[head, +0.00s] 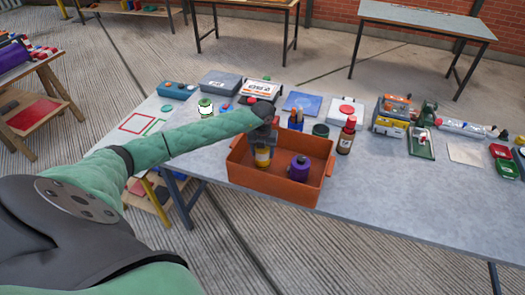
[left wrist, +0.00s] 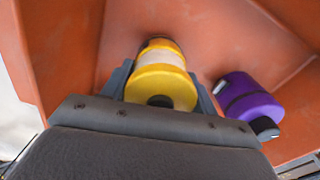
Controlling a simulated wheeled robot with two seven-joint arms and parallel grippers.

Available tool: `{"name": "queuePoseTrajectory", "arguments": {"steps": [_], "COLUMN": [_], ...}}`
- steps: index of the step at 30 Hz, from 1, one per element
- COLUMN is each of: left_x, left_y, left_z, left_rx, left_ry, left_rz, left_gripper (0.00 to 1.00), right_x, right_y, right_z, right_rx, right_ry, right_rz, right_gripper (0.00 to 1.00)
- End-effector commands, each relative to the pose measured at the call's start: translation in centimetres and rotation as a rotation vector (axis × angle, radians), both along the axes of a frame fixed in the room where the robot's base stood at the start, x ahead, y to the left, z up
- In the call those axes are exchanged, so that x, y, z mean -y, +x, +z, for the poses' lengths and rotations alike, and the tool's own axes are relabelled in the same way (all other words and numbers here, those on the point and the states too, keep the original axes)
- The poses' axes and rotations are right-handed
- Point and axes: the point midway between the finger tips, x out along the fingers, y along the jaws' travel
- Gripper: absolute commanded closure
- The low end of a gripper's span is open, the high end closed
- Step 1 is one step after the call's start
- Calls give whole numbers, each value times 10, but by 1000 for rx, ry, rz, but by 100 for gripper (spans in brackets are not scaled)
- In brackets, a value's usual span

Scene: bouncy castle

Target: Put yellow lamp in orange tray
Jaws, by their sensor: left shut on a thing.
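The yellow lamp (head: 262,157) is a small cylinder with yellow ends and a pale middle band. In the left wrist view the yellow lamp (left wrist: 160,78) sits between the two dark fingers. My left gripper (head: 262,148) reaches down into the orange tray (head: 250,182) and is shut on the lamp. The lamp is inside the tray's walls, in its left part. I cannot tell whether it touches the tray floor. A purple lamp (head: 299,168) lies in the right part of the tray, and it also shows in the left wrist view (left wrist: 240,95). My right gripper is not in view.
A red-capped bottle (head: 346,136) stands just right of the tray. A dark green jar (head: 320,131) and a cup of pens (head: 296,119) stand behind it. A white-and-green jar (head: 205,107) is near my left forearm. The tabletop at the front right is clear.

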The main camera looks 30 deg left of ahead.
Motion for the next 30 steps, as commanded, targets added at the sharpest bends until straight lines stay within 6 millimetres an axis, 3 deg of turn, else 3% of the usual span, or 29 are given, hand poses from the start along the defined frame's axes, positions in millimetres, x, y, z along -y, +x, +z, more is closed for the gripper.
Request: {"name": "queuePoseTrajectory", "arguments": {"steps": [4,17,18,21,30], "left_x": [0,0,0,0,0], "left_y": [0,0,0,0,0], "left_z": [-7,-10,-10,-9,-9], "left_rx": [1,2,1,1,1], "left_ry": [0,1,0,0,0], "left_rz": [0,0,0,0,0], "left_gripper": [75,75,37,19,19], "right_x": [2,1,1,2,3], "right_y": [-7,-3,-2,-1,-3], "right_z": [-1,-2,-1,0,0], "right_rx": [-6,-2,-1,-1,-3], "right_ry": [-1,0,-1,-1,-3], "right_rz": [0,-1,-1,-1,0], "right_gripper": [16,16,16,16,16]}}
